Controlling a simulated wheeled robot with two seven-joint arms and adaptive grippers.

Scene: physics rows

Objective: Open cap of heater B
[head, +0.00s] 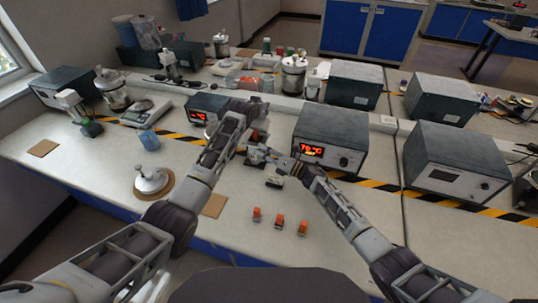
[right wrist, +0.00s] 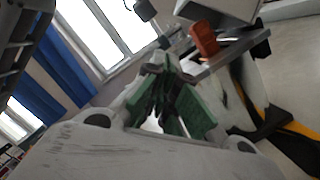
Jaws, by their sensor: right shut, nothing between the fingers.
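Two grey heater-like boxes have red lit displays: a larger one (head: 332,135), reading about 70 °C, right of my grippers, and a smaller one (head: 203,107) partly behind my left arm. I cannot read any letter marking heater B, and no cap can be made out clearly. My right gripper (head: 257,156) is in front of the larger box's left side, shut and empty. Its green-padded fingers (right wrist: 168,108) are close together in the right wrist view. My left gripper (head: 254,120) is just beyond it, overlapped by arm parts; its fingers cannot be made out.
Several orange-topped small pieces (head: 280,223) stand near the front edge. A silver round vessel (head: 152,179) sits on a brown disc at left. An orange piece (right wrist: 203,40) shows in the right wrist view.

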